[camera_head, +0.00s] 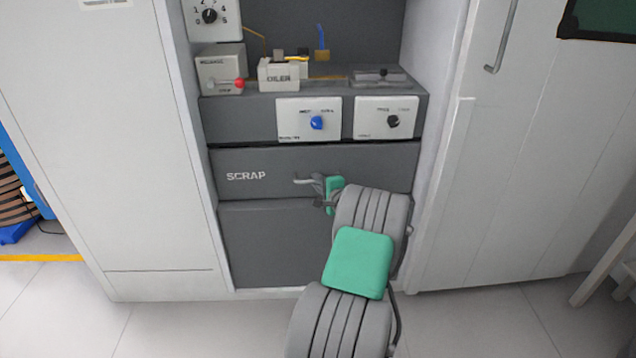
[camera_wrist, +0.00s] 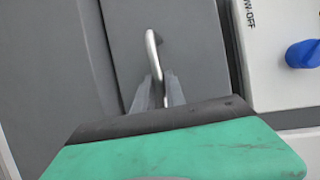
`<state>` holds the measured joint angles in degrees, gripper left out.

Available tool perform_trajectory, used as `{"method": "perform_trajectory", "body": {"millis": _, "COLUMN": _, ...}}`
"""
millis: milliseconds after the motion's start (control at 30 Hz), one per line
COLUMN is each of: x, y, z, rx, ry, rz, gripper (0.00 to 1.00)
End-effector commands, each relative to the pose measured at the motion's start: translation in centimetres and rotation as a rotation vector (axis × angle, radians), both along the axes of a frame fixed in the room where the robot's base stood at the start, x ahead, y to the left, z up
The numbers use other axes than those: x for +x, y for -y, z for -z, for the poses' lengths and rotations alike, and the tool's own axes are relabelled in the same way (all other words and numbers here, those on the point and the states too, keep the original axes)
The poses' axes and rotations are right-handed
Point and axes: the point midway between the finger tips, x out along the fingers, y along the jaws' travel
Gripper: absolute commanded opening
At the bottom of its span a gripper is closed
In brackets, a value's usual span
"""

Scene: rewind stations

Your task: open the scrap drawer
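The scrap drawer (camera_head: 255,160) is a wide dark grey front marked SCRAP, and it looks closed, about flush with the panel below. Its silver bar handle (camera_head: 303,181) sticks out near the middle; it also shows in the wrist view (camera_wrist: 152,48). My gripper (camera_head: 322,188) is at the right part of the handle. In the wrist view my two grey fingers (camera_wrist: 157,88) stand close together, one on each side of the handle bar, and look shut on it. The near end of the handle is hidden between the fingers.
Above the drawer are a blue knob (camera_head: 317,123) and a dark knob (camera_head: 393,121) on white panels. A shelf holds a box with a red-ended lever (camera_head: 222,75) and the oiler (camera_head: 279,74). White cabinets flank the drawer; the floor in front is clear.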

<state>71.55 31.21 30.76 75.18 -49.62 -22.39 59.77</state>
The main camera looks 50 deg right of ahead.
Motion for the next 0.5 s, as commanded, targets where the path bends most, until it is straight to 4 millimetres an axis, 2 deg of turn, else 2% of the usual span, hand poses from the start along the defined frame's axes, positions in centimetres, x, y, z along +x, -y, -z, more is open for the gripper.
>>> {"method": "perform_trajectory", "body": {"millis": 33, "x": -0.01, "y": 0.0, "z": 0.0, "rx": 0.0, "ry": 0.0, "rz": 0.0, "gripper": 0.11}}
{"method": "perform_trajectory", "body": {"millis": 167, "x": -0.01, "y": -0.01, "z": 0.01, "rx": 0.0, "ry": 0.0, "rz": 0.0, "gripper": 0.0}}
{"method": "perform_trajectory", "body": {"millis": 500, "x": -0.01, "y": -0.02, "z": 0.02, "rx": 0.0, "ry": 0.0, "rz": 0.0, "gripper": 0.0}}
